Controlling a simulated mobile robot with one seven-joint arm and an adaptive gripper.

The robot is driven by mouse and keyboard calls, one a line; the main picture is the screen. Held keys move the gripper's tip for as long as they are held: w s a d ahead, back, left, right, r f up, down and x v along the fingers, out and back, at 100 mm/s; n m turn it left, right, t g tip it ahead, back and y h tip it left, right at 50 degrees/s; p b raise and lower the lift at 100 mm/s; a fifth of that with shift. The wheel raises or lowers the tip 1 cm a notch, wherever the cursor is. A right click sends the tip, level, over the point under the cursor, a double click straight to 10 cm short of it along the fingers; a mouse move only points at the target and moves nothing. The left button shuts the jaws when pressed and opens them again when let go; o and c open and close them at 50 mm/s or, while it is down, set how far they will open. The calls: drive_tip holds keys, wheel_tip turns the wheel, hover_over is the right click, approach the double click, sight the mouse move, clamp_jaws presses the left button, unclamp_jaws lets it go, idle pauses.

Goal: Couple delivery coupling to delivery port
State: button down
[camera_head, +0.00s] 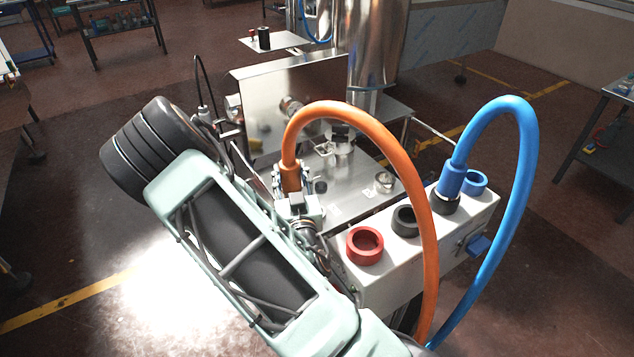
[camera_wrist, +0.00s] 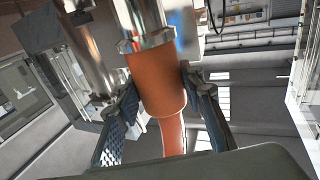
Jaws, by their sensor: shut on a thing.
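My gripper (camera_head: 293,192) is shut on the orange coupling (camera_head: 290,178) at the end of an orange hose (camera_head: 382,140). In the wrist view the fingers (camera_wrist: 158,84) press on both sides of the orange coupling (camera_wrist: 155,95), and the hose bends away below it. A shiny metal cylinder (camera_wrist: 142,22) meets the coupling's far end there. I cannot tell whether that metal is the coupling's own end or the delivery port. The gripper is over the near left side of the steel machine plate (camera_head: 345,205). The delivery port is not clearly identifiable in the head view.
A white box (camera_head: 385,272) stands right of my arm, with a red ring (camera_head: 364,246), a black ring (camera_head: 405,221) and a blue ring (camera_head: 475,182) on top. A blue hose (camera_head: 527,150) ends in a blue coupling (camera_head: 451,180) there. A steel column (camera_head: 368,50) rises behind.

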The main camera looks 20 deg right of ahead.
drive_tip(key=w+d+f+m+g+h+b, duration=0.1)
drive_tip(key=w+d+f+m+h+b, duration=0.2)
drive_tip(key=d, duration=0.4)
drive_tip(key=shift+d+f+h+b, duration=0.2)
drive_tip(key=shift+h+b, duration=0.4)
drive_tip(key=shift+b, duration=0.8)
drive_tip(key=shift+s+b, duration=0.1)
drive_tip(key=shift+b, duration=0.25)
drive_tip(key=shift+f+b, duration=4.85)
drive_tip(key=shift+b, duration=0.05)
drive_tip(key=shift+f+b, duration=0.3)
drive_tip(key=shift+b, duration=0.15)
drive_tip(key=c, duration=1.4)
unclamp_jaws()
drive_tip(key=shift+s, duration=0.1)
drive_tip(key=shift+o, duration=0.9)
drive_tip(key=shift+f, duration=0.15)
drive_tip(key=shift+a, duration=0.1)
wheel_tip(320, 180, up, 11)
drive_tip(key=shift+f, duration=0.2)
